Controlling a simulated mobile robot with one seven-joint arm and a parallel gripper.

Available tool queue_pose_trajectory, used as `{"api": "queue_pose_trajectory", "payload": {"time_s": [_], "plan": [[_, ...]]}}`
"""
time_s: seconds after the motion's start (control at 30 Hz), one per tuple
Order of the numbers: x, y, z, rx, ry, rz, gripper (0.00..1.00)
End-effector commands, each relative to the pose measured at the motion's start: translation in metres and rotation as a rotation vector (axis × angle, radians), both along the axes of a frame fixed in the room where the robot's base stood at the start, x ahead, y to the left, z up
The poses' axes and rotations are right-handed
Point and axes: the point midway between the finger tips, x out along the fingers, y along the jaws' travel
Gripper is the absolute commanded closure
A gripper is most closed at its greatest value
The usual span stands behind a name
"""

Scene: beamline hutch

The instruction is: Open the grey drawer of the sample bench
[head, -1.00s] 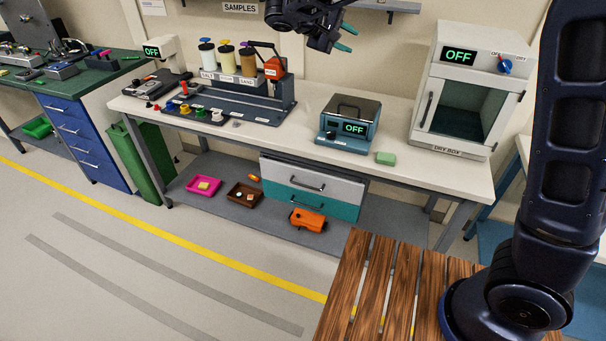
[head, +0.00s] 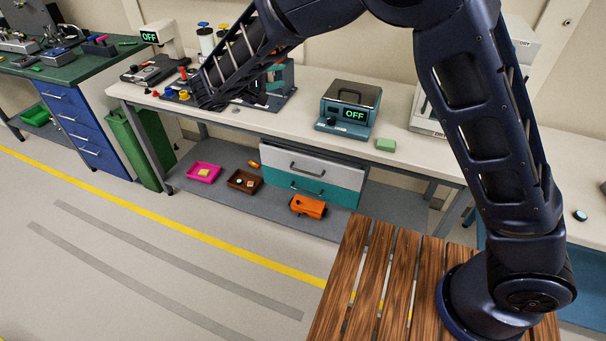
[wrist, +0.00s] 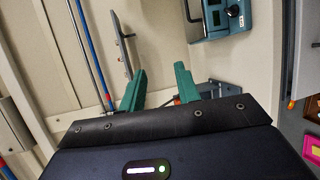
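The grey drawer (head: 335,190) is the upper drawer of a small unit under the sample bench (head: 420,165). Its front looks flush with the teal drawer (head: 340,198) below, so it appears shut. A dark bar handle (head: 307,172) crosses its front. In the head view my arm reaches over the bench's left part, and its end hides the gripper fingers. In the wrist view my gripper (wrist: 160,80) shows two green fingers spread apart with nothing between them.
An orange tool (head: 308,207), a brown tray (head: 244,181) and a pink tray (head: 203,173) sit on the low shelf beside the drawers. The floor in front (head: 200,270) is clear.

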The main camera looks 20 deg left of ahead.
Motion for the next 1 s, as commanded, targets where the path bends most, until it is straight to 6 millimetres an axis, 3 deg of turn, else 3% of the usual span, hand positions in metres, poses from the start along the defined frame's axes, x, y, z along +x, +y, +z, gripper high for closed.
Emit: {"api": "queue_pose_trajectory", "payload": {"time_s": [0.3,0.6,0.8,1.0], "plan": [[0.0,-0.001,-0.144,-0.009,0.0,0.0,0.67],[0.0,-0.001,-0.274,-0.006,0.001,-0.001,0.67],[0.0,-0.001,-0.355,-0.006,0.002,0.0,0.67],[0.0,-0.001,-0.415,-0.002,0.002,-0.001,0.67]]}}
